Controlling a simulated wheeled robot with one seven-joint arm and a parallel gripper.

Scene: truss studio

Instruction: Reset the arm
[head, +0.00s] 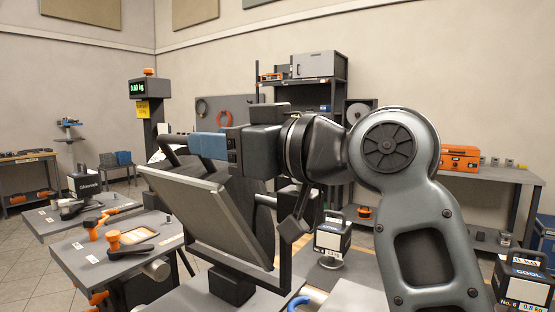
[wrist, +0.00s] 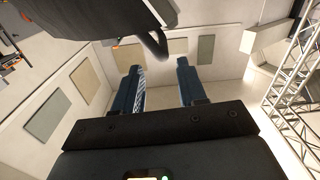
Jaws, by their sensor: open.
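My gripper (head: 192,146) is held level at mid-height in the head view, pointing left, with its blue fingers beside the top of a grey tilted panel (head: 205,215). In the wrist view the two blue fingers of my gripper (wrist: 158,80) stand apart with nothing between them. A dark object (wrist: 95,15) with a curved bar fills the top of the wrist view, just beyond the fingertips. Whether the fingers touch the panel or its black handle cannot be told. My arm reaches in from the right of the head view and hides part of the background.
A grey table (head: 115,255) with orange-handled tools lies at lower left. A scale display (head: 148,88) reads about 0.60 kg. A shelf (head: 310,90) and a bench (head: 490,174) stand behind.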

